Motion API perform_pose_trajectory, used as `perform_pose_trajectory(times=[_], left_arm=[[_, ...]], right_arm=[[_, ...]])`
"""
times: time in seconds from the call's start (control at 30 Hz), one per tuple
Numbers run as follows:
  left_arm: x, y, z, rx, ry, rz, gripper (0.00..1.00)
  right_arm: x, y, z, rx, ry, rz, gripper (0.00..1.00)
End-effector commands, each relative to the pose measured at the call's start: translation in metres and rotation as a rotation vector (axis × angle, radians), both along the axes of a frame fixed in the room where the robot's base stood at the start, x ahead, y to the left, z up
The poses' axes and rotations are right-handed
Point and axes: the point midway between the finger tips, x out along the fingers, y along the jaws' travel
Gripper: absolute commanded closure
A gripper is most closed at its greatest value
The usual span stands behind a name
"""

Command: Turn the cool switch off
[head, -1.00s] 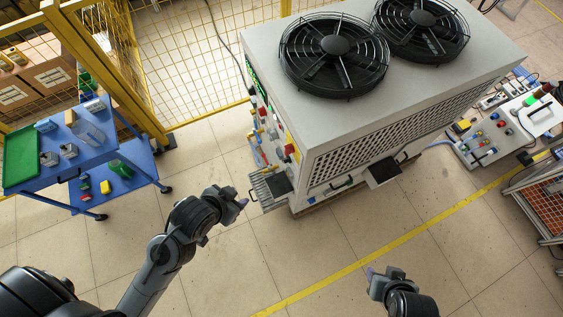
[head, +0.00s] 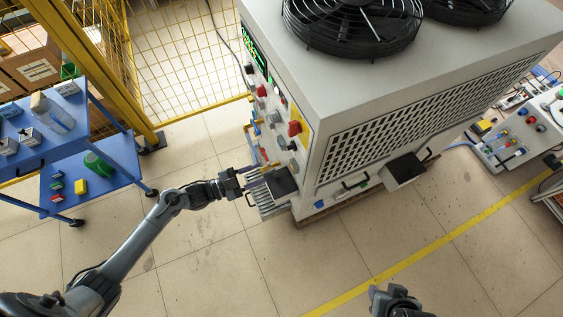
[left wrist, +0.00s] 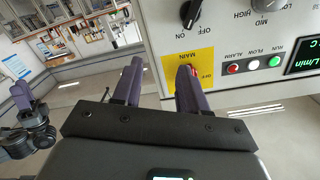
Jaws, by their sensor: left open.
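No readable label shows which control is the cool switch. My left gripper (head: 258,179) is beside the lower panel. In the left wrist view it (left wrist: 160,75) is open and empty. One finger overlaps a red control (left wrist: 188,71) on a yellow MAIN plate, partly hiding it; contact cannot be told. My right gripper (head: 393,298) is low in the head view, apart from the machine.
A grey knob (left wrist: 266,4) with LOW, MID and HIGH marks, a row of lights (left wrist: 253,65) and a green display (left wrist: 303,60) are nearby. A slatted shelf (head: 270,207) juts out below the panel. A blue cart (head: 110,170) stands left; floor between is clear.

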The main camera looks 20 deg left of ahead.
Motion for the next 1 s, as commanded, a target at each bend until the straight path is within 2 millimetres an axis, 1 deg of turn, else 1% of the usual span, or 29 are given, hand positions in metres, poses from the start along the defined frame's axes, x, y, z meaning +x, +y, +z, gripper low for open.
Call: perform_pose_trajectory(times=[0.03, 0.1, 0.2, 0.3, 0.43, 0.57, 0.67, 1.0], left_arm=[[0.011, 0.011, -0.027, 0.019, -0.008, 0.005, 0.57], [0.024, 0.021, -0.035, 0.037, -0.024, 0.011, 0.57], [0.039, 0.029, -0.037, 0.054, -0.056, 0.013, 0.57], [0.048, 0.032, -0.036, 0.063, -0.079, 0.014, 0.57], [0.057, 0.031, -0.033, 0.065, -0.096, 0.014, 0.57], [0.065, 0.025, -0.032, 0.062, -0.100, 0.015, 0.57], [0.074, 0.016, -0.031, 0.063, -0.100, 0.014, 0.57], [0.113, -0.022, -0.031, 0.062, -0.099, 0.015, 0.57]], right_arm=[[0.000, 0.000, -0.030, 0.001, 0.000, -0.001, 0.57], [0.000, 0.001, -0.046, 0.003, -0.001, -0.001, 0.57], [0.000, 0.001, -0.062, 0.004, 0.000, -0.003, 0.57], [0.000, 0.002, -0.073, 0.007, -0.001, -0.004, 0.57], [0.000, 0.002, -0.078, 0.009, -0.002, -0.005, 0.57], [0.000, 0.002, -0.078, 0.010, -0.003, -0.006, 0.57], [0.001, 0.002, -0.078, 0.010, -0.004, -0.006, 0.57], [0.001, 0.001, -0.083, 0.006, -0.004, -0.003, 0.57]])
